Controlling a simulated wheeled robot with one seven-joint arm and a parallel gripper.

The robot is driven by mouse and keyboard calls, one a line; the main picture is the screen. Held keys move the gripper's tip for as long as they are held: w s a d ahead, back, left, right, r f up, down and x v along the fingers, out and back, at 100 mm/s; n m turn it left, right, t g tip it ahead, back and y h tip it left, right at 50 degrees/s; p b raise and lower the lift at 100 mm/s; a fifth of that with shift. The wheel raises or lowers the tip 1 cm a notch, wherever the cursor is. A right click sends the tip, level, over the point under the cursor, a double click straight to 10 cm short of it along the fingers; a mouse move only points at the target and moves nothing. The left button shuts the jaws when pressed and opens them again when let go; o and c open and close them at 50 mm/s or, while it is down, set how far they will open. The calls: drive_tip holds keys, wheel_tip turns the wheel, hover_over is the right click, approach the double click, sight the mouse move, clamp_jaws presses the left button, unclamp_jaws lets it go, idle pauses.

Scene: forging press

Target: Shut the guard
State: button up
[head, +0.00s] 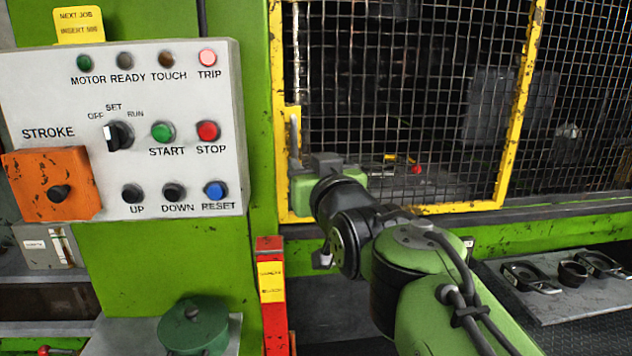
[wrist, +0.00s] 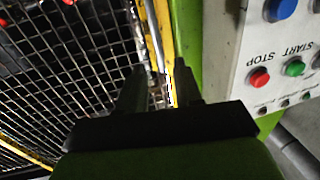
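The guard (head: 520,95) is a yellow frame with dark wire mesh, and its left edge stands beside the green press column. Its upright grey handle (head: 294,132) is on the yellow left edge. My gripper (head: 302,168) is at the lower end of the handle in the head view. In the wrist view the two dark fingers of my gripper (wrist: 158,82) are apart. The handle (wrist: 152,45) and yellow guard edge (wrist: 166,35) show in line with the gap between them. I cannot tell whether either finger touches the handle.
A grey control panel (head: 75,110) with buttons and a selector is left of the guard. A red post (head: 272,300) and a green round-topped object (head: 194,325) stand below. A shelf (head: 590,306) with metal parts is at the right.

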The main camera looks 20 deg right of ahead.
drive_tip(key=s, duration=0.4)
drive_tip(key=shift+s+a, duration=0.25)
drive_tip(key=shift+s, duration=0.1)
drive_tip(key=s+a+f+g+p, duration=0.2)
drive_tip(key=s+f+g, duration=0.4)
drive_tip(key=s+f, duration=0.3)
drive_tip(key=s+a+f+n+g+y+p, duration=0.1)
drive_tip(key=s+f+g+p, duration=0.4)
drive_tip(key=s+f, duration=0.5)
drive_tip(key=shift+s+a+g+y, duration=0.3)
drive_tip(key=shift+s+a+g, duration=0.25)
drive_tip(key=shift+s+g, duration=0.15)
drive_tip(key=shift+c, duration=0.5)
